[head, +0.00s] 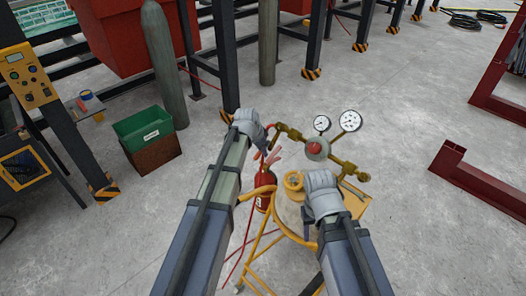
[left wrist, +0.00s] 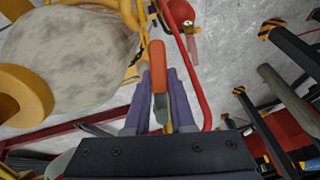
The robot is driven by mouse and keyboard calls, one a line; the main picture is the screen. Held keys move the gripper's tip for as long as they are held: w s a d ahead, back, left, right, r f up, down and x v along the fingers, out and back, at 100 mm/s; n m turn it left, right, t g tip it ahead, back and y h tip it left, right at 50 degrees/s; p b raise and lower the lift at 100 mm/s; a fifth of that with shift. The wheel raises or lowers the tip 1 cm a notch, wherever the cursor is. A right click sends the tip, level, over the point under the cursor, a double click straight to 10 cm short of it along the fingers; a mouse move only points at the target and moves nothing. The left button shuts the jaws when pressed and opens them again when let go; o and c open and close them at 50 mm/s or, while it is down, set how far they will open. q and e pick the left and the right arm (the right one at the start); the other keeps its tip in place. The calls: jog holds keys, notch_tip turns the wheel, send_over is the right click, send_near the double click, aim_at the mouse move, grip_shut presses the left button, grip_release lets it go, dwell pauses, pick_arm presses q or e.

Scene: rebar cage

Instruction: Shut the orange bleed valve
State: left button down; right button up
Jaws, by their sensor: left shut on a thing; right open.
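The orange valve lever (left wrist: 158,60) shows in the left wrist view as a long handle lying lengthwise between the two grey-purple fingers of my left gripper (left wrist: 160,84). The gripper is shut on it. In the head view my left gripper (head: 268,136) is at the left end of the brass manifold (head: 343,165), and the lever is hard to make out there. The manifold carries two round gauges (head: 349,121) and a red knob (head: 314,148). My right gripper (head: 308,222) is open, beside the gas cylinder, with its fingers mostly hidden by my arm.
A pale gas cylinder (left wrist: 70,55) with a yellow collar (head: 293,183) stands in a yellow cart (head: 258,241) below the manifold. A red extinguisher (head: 264,190) and red hose are close by. A green bin (head: 143,128) and steel posts stand left.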

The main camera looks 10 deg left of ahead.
pick_arm(q)
jog(key=m, duration=0.1)
jog(key=m+t+y, duration=0.1)
jog(key=m, duration=0.1)
jog(key=shift+w+a+b, duration=0.2)
jog(key=shift+a+b, duration=0.1)
jog(key=shift+b, duration=0.05)
jog(key=shift+w+a+r+m+t+y+b, duration=0.15)
jog(key=shift+w+r+m+t+b, duration=0.25)
jog(key=shift+m+t+b, duration=0.9)
jog(key=shift+w+d+r+m+t+y+b, duration=0.15)
jog(key=shift+w+r+m+t, duration=0.25)
jog(key=shift+m, duration=1.75)
jog(key=shift+w+a+r+m+t+y+b, duration=0.15)
jog(key=shift+w+r+m+t+b, duration=0.2)
jog(key=shift+m+t+b, duration=1)
jog(key=shift+w+m+g+p, duration=0.1)
jog(key=shift+m+g+p, duration=0.25)
jog(key=shift+m+p, duration=0.25)
jog(key=c, duration=0.8)
grip_release()
jog(key=shift+o, duration=0.2)
